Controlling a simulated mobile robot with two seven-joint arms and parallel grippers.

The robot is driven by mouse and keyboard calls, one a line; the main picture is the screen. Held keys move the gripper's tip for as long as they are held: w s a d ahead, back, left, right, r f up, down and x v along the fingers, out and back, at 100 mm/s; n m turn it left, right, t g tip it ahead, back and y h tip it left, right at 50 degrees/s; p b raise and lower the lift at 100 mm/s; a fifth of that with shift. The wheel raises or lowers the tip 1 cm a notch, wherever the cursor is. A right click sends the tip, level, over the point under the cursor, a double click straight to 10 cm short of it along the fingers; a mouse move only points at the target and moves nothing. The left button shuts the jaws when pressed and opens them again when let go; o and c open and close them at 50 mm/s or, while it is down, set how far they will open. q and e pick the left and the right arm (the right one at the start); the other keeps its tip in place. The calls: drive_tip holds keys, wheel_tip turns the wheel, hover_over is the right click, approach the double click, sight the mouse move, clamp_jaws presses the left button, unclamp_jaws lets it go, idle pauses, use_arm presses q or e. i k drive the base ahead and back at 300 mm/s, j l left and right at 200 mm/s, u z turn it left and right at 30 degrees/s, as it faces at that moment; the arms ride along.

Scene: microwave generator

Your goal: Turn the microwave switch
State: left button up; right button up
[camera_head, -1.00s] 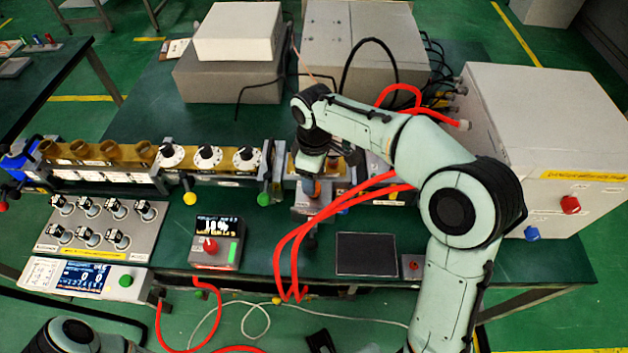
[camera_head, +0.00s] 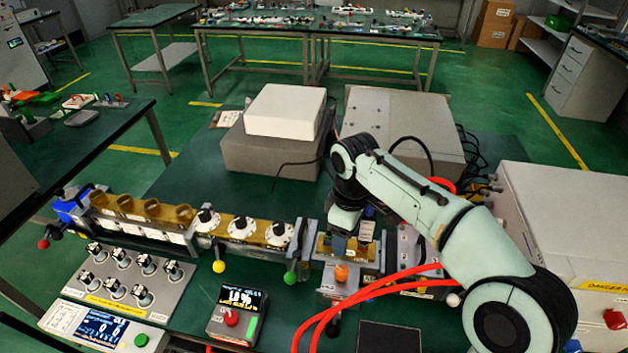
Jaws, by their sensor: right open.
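The microwave generator setup stands on a dark green table, a row of brass waveguide sections (camera_head: 140,210) with white dials (camera_head: 241,228). My right gripper (camera_head: 348,248) points down over the right part of this row, behind an orange knob (camera_head: 341,272) on a grey block. It is open, but its fingertips are small and partly hidden, so contact cannot be told. A small meter box (camera_head: 238,315) with a red knob (camera_head: 231,318) and lit screen stands in front of the row. I cannot tell which knob is the microwave switch. My left gripper is not in view.
A panel with several black-and-silver knobs (camera_head: 128,275) and a screen unit (camera_head: 95,328) lie at the left. Red cables (camera_head: 365,295) loop near my right arm. White and grey boxes (camera_head: 284,110) stand behind. A large white cabinet (camera_head: 560,215) is at the right.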

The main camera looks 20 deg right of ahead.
sight(230, 319)
drive_tip(key=k, duration=1)
